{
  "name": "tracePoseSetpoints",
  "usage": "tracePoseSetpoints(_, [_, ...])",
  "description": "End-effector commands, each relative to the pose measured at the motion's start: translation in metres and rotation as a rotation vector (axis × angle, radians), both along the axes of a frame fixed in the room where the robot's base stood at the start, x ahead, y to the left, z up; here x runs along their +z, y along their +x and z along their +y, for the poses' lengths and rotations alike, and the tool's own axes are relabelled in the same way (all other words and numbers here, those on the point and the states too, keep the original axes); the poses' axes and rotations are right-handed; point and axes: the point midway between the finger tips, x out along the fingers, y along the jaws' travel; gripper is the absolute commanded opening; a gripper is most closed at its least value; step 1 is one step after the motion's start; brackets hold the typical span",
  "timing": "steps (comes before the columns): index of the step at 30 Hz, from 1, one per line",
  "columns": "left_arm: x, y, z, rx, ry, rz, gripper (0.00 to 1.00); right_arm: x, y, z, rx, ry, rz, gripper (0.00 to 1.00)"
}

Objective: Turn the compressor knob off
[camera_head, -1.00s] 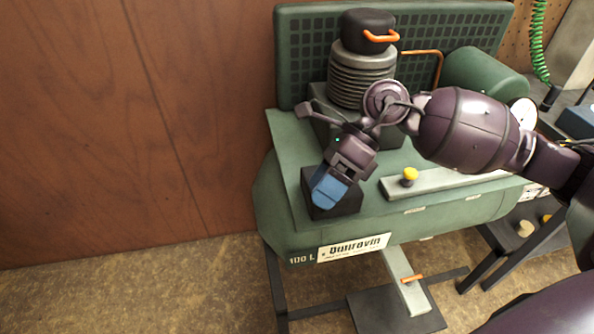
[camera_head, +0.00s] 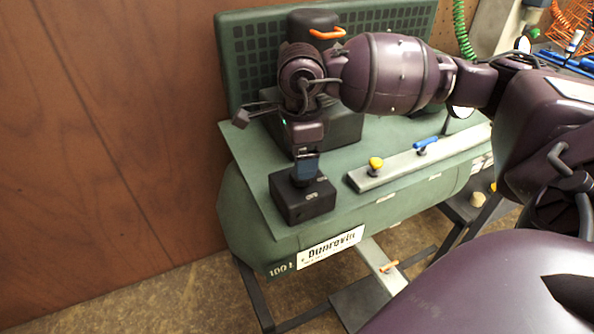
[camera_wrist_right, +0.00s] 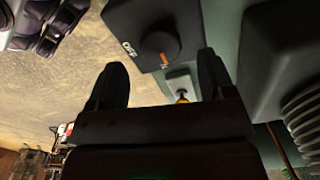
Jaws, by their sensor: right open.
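The compressor's black switch box (camera_head: 303,204) sits on the front left of the green compressor top. In the right wrist view its round black knob (camera_wrist_right: 159,46) has an orange mark. The mark points away from the white OFF label (camera_wrist_right: 130,49), toward a second label too small to read. My right gripper (camera_head: 306,178) points down just above the box and hides the knob in the head view. Its two dark fingers (camera_wrist_right: 162,75) are spread and empty in the wrist view, with the knob seen beyond the gap between them. I cannot tell whether they touch it. My left gripper is not in view.
A grey rail (camera_head: 385,176) with a yellow knob (camera_head: 376,163) and a blue lever (camera_head: 426,145) lies right of the box. The motor with an orange handle (camera_head: 326,33) stands behind. A wooden wall (camera_head: 100,120) is at left.

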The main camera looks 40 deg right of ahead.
Motion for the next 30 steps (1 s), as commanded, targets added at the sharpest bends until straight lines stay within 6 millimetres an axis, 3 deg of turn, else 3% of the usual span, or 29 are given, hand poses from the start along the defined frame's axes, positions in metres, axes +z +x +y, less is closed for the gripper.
tracePoseSetpoints(3, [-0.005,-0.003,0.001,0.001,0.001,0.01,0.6,-0.021,0.0,0.0,0.0,0.001,0.005,0.76])
tracePoseSetpoints(9, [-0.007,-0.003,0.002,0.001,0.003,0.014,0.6,-0.039,0.0,0.0,0.0,0.002,0.002,0.76])
tracePoseSetpoints(21, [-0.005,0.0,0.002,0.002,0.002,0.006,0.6,-0.043,0.0,0.0,0.0,0.002,0.0,0.76])
tracePoseSetpoints(30, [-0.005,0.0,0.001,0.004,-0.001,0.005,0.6,-0.043,0.0,0.0,0.0,0.002,0.0,0.3])
